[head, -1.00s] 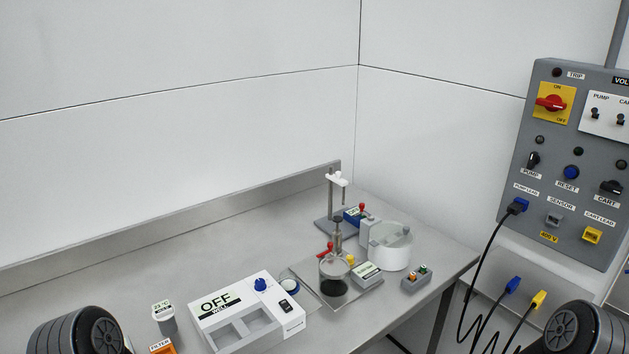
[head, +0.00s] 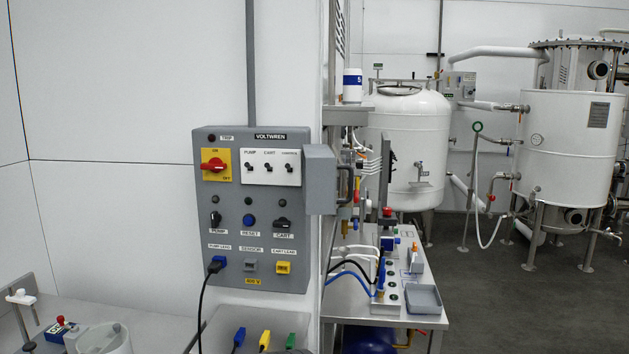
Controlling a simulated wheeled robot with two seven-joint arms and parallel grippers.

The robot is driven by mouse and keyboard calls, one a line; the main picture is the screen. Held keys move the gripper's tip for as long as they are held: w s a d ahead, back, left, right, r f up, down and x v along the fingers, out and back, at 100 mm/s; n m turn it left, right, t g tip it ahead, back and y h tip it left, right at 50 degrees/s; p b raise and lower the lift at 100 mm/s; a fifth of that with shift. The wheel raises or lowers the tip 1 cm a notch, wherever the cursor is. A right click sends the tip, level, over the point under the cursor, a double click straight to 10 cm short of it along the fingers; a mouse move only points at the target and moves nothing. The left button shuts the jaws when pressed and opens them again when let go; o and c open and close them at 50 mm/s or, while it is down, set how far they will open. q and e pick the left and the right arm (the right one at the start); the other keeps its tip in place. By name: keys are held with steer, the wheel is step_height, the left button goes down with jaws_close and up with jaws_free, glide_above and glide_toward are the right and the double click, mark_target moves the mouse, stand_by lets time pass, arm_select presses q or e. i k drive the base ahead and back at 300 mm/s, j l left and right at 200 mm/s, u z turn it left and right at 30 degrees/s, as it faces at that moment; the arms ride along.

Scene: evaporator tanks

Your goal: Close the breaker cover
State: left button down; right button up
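The grey electrical panel (head: 247,255) hangs on the white wall at centre left. Its white breaker plate (head: 272,167) shows several small black switches, uncovered. A grey box-like flap (head: 320,180), which looks like the breaker cover, stands out at the panel's right edge beside the plate, seemingly swung open. A dark curved handle shows at its right side. Neither of my grippers is in view.
A red rotary switch (head: 214,165) sits left of the breaker plate. A metal bench (head: 343,300) with hoses stands right of the panel. Large white tanks (head: 408,140) stand behind, with open floor before them.

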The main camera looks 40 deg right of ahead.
mark_target(320, 166)
steer(key=k+l+z, duration=0.15)
steer(key=l+z, duration=0.2)
steer(key=l, duration=0.6)
steer(key=l+z, duration=0.35)
steer(key=l, duration=0.65)
